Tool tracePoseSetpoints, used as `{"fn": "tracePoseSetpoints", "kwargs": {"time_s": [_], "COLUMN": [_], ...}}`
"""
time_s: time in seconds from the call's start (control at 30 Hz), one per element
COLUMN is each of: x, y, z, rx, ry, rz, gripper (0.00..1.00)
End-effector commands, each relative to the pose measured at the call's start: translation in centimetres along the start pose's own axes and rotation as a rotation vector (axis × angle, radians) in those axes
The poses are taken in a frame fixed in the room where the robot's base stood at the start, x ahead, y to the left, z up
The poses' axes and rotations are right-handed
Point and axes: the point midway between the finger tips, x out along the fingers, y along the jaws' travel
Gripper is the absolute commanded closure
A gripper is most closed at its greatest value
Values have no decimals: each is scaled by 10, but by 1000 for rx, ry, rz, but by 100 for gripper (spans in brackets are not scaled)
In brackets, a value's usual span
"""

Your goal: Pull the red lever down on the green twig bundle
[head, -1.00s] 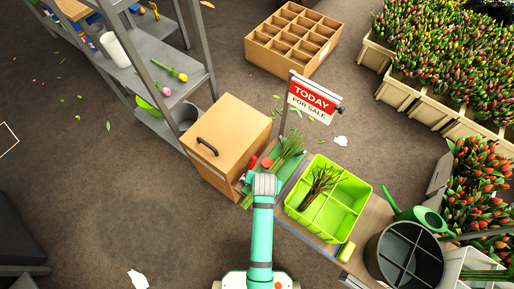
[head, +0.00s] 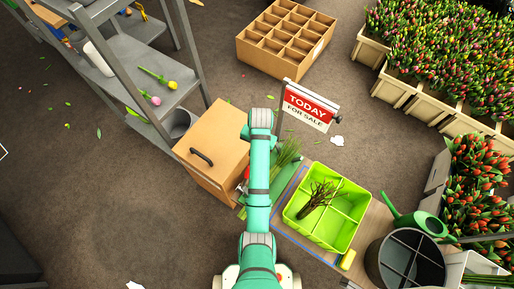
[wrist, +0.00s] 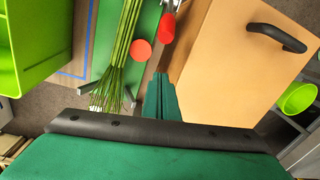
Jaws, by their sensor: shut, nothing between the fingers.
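The green twig bundle (wrist: 122,55) lies on a green board (wrist: 104,30) in the wrist view; its tips also show in the head view (head: 290,150), partly behind my arm. A red lever (wrist: 167,27) with a metal part at its upper end stands just right of the bundle. A round red piece (wrist: 140,48) sits between bundle and lever. My gripper (wrist: 160,90) is shut and empty, pointing at the area below the lever, apart from it in the picture. In the head view my arm hides most of the lever and the gripper itself.
A lime divided crate (head: 345,225) with brown twigs (head: 318,198) is on the right. A sale sign (head: 309,104) rises behind. Grey shelving (head: 165,85) stands further left.

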Motion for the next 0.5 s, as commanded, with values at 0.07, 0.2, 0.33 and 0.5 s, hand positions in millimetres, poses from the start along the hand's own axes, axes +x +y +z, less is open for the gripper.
{"fn": "tracePoseSetpoints", "kwargs": {"time_s": [0.07,0.2,0.33,0.5], "x": [14,35,51,52], "y": [0,0,1,0], "z": [1,1,1,13], "rx": [-1,-1,0,-1], "ry": [-3,-2,-2,1], "rz": [1,1,1,0], "gripper": [100,100,100,100]}}
